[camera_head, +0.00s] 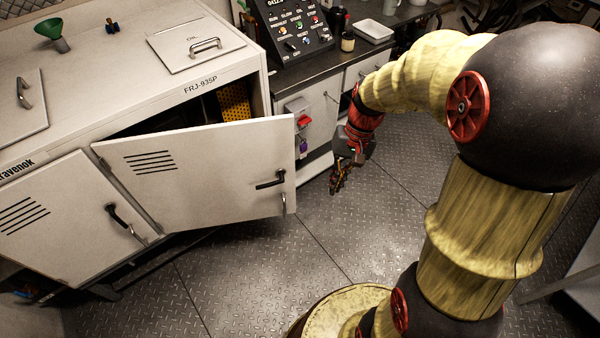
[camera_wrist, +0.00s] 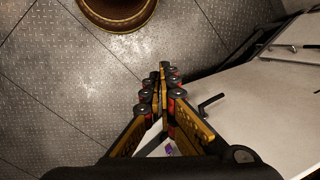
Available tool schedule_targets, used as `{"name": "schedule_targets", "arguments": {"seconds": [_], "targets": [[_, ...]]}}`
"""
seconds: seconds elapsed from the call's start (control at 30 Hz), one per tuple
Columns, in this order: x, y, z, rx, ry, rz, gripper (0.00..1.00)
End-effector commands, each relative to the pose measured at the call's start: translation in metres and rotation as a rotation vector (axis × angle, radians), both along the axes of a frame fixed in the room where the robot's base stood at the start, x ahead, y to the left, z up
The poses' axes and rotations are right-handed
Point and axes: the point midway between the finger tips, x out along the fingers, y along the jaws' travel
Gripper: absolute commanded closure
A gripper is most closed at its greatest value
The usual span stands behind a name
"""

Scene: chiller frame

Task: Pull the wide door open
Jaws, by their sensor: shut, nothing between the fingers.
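The wide door (camera_head: 190,165) is a white panel with vent slots, hinged at its left side on the white cabinet. It stands partly open, and its free right edge is swung out from the frame. A black lever handle (camera_head: 270,181) is near that free edge. In the wrist view the door (camera_wrist: 255,108) fills the right side, with its handle (camera_wrist: 211,103) right of the fingers. My gripper (camera_head: 337,188) is right of the door's free edge, apart from the handle. In the wrist view its fingers (camera_wrist: 164,72) are closed together, with nothing between them.
A narrower vented door (camera_head: 70,225) on the left looks shut. A yellow perforated part (camera_head: 235,101) shows inside the opening. A control panel (camera_head: 290,28) and a dark counter stand behind. The metal floor (camera_head: 260,262) in front of the door is clear up to my round base.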

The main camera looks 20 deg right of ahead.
Motion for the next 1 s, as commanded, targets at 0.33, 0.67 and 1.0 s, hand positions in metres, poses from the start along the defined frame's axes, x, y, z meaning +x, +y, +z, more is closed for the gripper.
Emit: {"name": "schedule_targets", "arguments": {"seconds": [0.33, 0.67, 1.0], "targets": [[0.051, -0.018, -0.093, 0.242, 0.16, -0.134, 1.0], [0.099, -0.028, -0.191, 0.527, 0.207, -0.253, 1.0], [0.157, -0.038, -0.289, 0.876, 0.061, -0.354, 1.0]]}}
